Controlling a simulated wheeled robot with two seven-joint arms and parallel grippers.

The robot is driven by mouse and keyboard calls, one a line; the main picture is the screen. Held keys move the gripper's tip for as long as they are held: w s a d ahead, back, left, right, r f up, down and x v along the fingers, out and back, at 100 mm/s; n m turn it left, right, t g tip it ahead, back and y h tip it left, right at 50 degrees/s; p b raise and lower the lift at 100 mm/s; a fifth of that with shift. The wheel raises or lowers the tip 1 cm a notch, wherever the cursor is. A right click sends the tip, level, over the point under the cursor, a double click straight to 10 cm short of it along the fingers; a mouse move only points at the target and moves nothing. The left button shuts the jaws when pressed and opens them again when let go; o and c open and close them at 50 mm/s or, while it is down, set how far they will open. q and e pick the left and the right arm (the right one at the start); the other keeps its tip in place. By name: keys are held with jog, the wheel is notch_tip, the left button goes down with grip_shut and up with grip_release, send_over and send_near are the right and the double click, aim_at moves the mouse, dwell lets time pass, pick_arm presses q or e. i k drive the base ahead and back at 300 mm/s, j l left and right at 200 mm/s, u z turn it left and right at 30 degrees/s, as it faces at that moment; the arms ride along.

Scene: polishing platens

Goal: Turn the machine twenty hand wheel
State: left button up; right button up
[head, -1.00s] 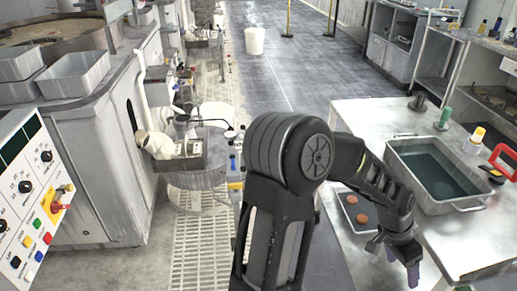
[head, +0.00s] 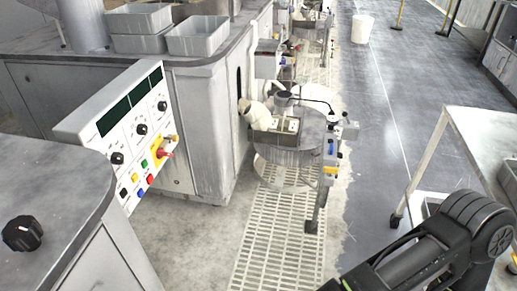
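A black lobed knob (head: 22,234) sits on a grey rounded machine top (head: 55,180) at the lower left of the head view. No number shows on it, so I cannot tell whether it is the machine twenty hand wheel. A control panel (head: 120,130) with black dials, coloured buttons and a red-and-yellow switch (head: 164,146) tilts up behind it. One of my arms crosses the lower right, its gripper out of the frame. My other gripper is not in view either.
A large grey machine with metal trays (head: 200,36) stands behind the panel. A round platen station (head: 290,150) on a post is in the middle. A pale grated walkway (head: 280,240) lies below it. A work table (head: 490,140) stands at the right.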

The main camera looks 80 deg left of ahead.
aim_at(23, 234)
jog(key=i+u, duration=0.15)
jog(key=u, duration=0.5)
jog(key=i+u, duration=0.1)
jog(key=u, duration=0.5)
jog(key=l+u, duration=0.2)
jog(key=u, duration=0.45)
jog(key=i+l+u, duration=0.15)
jog(key=u, duration=0.5)
jog(key=l+u, duration=0.2)
jog(key=u, duration=0.45)
jog(key=l+u, duration=0.2)
jog(key=u, duration=0.4)
jog(key=l+u, duration=0.15)
jog(key=u, duration=0.5)
jog(key=k+l+u, duration=0.1)
jog(key=u, duration=0.55)
jog(key=k, duration=0.05)
